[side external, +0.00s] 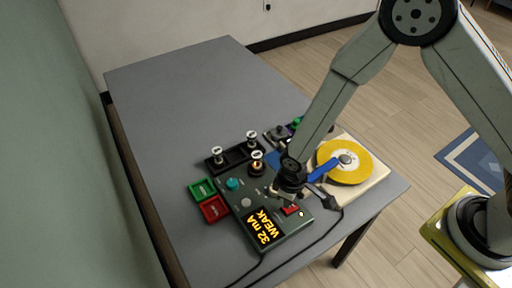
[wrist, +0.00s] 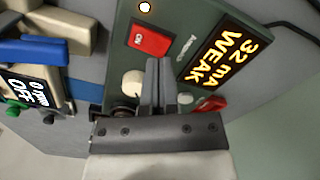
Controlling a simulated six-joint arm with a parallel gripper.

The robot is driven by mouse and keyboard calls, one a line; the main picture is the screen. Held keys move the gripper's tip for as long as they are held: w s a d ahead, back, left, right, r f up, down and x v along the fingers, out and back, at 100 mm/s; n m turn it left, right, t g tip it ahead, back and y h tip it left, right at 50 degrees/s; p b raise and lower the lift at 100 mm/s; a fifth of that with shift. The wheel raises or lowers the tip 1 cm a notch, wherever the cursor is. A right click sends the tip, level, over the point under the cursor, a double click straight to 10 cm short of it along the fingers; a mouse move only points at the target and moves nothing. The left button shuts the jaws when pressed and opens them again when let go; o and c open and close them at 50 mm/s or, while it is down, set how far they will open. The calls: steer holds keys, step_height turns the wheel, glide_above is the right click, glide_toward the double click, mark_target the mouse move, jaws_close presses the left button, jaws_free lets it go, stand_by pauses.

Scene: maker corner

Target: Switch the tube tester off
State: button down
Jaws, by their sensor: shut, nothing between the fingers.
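The tube tester (side external: 291,229) is a dark green box near the table's front edge. Its display (side external: 263,228) reads 32 mA WEAK in lit amber, also in the wrist view (wrist: 219,59). Its red rocker switch (side external: 291,210) shows ON in the wrist view (wrist: 150,39), and a small lamp (wrist: 144,7) beside it is lit. A tube (side external: 257,164) stands upright on the tester with an orange glow. My gripper (side external: 287,198) is shut and empty over the tester; in the wrist view its fingertips (wrist: 158,60) are just below the switch. I cannot tell whether they touch the panel.
A cream turntable-like machine with a yellow disc (side external: 344,162) and blue arm (side external: 322,169) stands right of the tester. Green (side external: 202,190) and red (side external: 214,209) bins and a black tube rack (side external: 235,156) sit left. A cable (side external: 318,240) crosses the front. The table's far part is clear.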

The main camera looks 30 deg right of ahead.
steer(key=shift+f, duration=1.2)
stand_by(1.3)
steer(key=shift+r, duration=3.5)
steer(key=s+d+r+m+t, duration=0.1)
steer(key=s+d+r+m, duration=0.1)
steer(key=d+r, duration=0.5)
steer(key=s+d+r+m+t, duration=0.1)
steer(key=s+d+r+m, duration=0.1)
steer(key=d+r+m, duration=0.2)
steer(key=d+r, duration=0.3)
steer(key=d, duration=0.3)
steer(key=shift+s+d+t, duration=0.25)
steer(key=shift+d+t, duration=0.05)
steer(key=shift+d, duration=0.05)
